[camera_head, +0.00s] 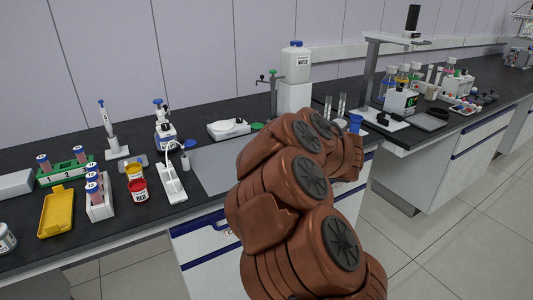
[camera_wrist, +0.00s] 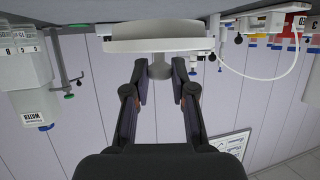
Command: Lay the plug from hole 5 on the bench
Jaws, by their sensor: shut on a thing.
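My gripper (camera_wrist: 160,80) shows in the wrist view, which looks upside down. Its two dark fingers close on a short grey stub (camera_wrist: 160,66), which I take to be the plug. The stub overlaps a wide white body (camera_wrist: 152,44), so I cannot tell its full outline. In the head view my brown arm hides the gripper and the plug. The bench (camera_head: 88,232) has a black top and runs along the wall. I cannot make out hole 5 or its number in either view.
A white water canister (camera_head: 295,62), a white low device (camera_head: 228,128) and a blue-topped cup (camera_head: 355,123) stand near my arm. Tube racks, a yellow tray (camera_head: 57,211) and a red jar (camera_head: 138,190) are at left. A grey mat (camera_head: 212,165) has bare room.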

